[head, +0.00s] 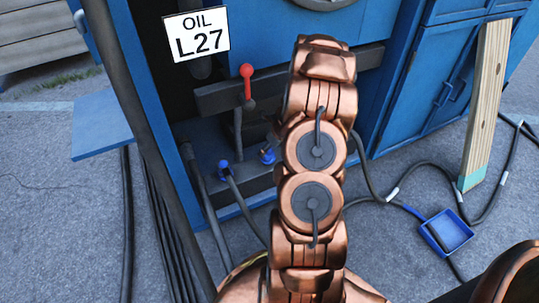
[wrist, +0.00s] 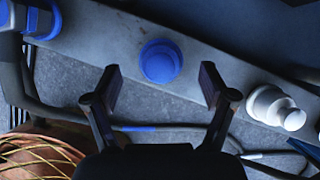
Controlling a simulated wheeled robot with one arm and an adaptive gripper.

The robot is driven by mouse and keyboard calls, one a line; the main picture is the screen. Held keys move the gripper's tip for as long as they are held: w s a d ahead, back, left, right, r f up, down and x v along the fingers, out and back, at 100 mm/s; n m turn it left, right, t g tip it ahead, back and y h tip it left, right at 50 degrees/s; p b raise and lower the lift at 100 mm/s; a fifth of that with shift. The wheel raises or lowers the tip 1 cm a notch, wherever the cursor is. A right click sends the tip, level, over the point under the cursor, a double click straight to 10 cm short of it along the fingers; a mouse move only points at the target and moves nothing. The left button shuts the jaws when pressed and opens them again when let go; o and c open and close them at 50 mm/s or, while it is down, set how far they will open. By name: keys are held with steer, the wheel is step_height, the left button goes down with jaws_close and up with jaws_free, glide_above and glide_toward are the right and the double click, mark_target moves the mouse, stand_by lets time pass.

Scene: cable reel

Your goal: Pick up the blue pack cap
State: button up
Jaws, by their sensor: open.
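A round blue cap (wrist: 161,61) sits on a grey ledge (wrist: 105,38) in the wrist view. It looks like the blue pack cap. My gripper (wrist: 160,86) is open and empty, its two fingers spread to either side of the cap's line and short of it, not touching it. In the head view a blue piece (head: 268,154) on the ledge beside my arm is probably this same cap. My gripper is hidden behind my copper arm in the head view.
Left of the cap is a blue fitting (wrist: 40,18) with a hose; right is a white fitting (wrist: 276,107). The head view shows a red-knobbed lever (head: 247,72), an OIL L27 sign (head: 196,34), a leaning plank (head: 486,105), a blue tray (head: 447,231) and cables on the ground.

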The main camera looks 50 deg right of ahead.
steer(key=b+x, duration=0.1)
steer(key=x, duration=0.1)
steer(key=shift+w+f, duration=0.15)
steer(key=shift+f, duration=0.25)
steer(key=shift+r, duration=0.1)
steer(key=shift+d, duration=0.1)
steer(key=c, duration=1.2)
steer(key=shift+r, duration=0.1)
